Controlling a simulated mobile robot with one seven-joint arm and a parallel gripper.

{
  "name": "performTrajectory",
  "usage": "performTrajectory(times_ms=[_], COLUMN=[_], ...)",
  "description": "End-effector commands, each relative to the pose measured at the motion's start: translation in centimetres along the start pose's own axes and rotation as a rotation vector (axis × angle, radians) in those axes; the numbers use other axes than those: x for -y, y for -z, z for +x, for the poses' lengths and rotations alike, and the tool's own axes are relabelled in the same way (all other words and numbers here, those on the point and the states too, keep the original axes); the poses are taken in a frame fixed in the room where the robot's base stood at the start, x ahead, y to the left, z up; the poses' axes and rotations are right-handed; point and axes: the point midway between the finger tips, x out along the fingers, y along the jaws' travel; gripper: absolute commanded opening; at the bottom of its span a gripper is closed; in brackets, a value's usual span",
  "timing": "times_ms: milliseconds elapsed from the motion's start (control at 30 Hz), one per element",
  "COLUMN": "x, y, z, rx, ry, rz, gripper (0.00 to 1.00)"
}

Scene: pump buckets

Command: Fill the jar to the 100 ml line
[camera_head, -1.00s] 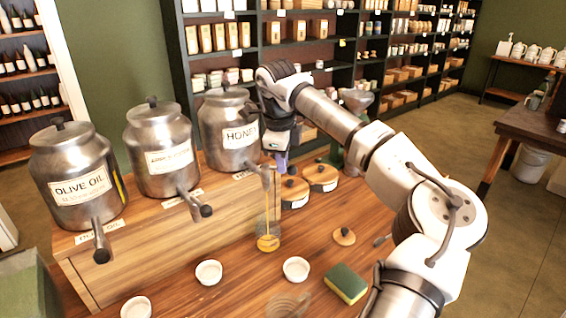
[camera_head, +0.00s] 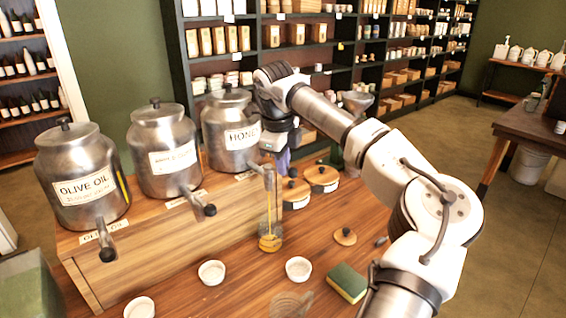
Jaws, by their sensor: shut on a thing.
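The glass jar (camera_head: 270,243) stands on the wooden counter under the spout of the steel pot labelled HONEY (camera_head: 228,135). Amber honey lies in the bottom of the jar, and a thin stream (camera_head: 268,205) runs down into it from the spout. The jar's marked lines are too small to read. My gripper (camera_head: 282,161) is at the honey tap, right of the pot and above the jar. It is shut on what appears to be the tap handle, which it mostly hides.
Pots labelled OLIVE OIL (camera_head: 80,180) and another liquid (camera_head: 165,150) stand left. White bowls (camera_head: 298,268), a sponge (camera_head: 347,282) and a wooden lid (camera_head: 345,236) lie in front. Wooden-lidded containers (camera_head: 322,176) stand behind the jar. A faint clear glass vessel (camera_head: 290,304) is at the front.

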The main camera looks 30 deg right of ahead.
Motion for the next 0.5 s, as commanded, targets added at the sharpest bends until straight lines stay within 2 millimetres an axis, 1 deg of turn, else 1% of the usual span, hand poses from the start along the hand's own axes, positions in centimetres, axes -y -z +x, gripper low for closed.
performTrajectory(times_ms=[67,100,200,267,500], x=[0.04,0.04,0.03,0.03,0.02], y=[-0.06,-0.05,-0.04,-0.04,-0.02], z=[-0.10,-0.10,-0.08,-0.07,-0.04], rx=[0.002,0.002,0.002,0.001,0.001], ry=[0.002,0.002,0.002,0.002,0.001], rz=[0.000,0.000,-0.001,-0.001,-0.001], gripper=[0.00,0.12,0.25,0.32,0.32])
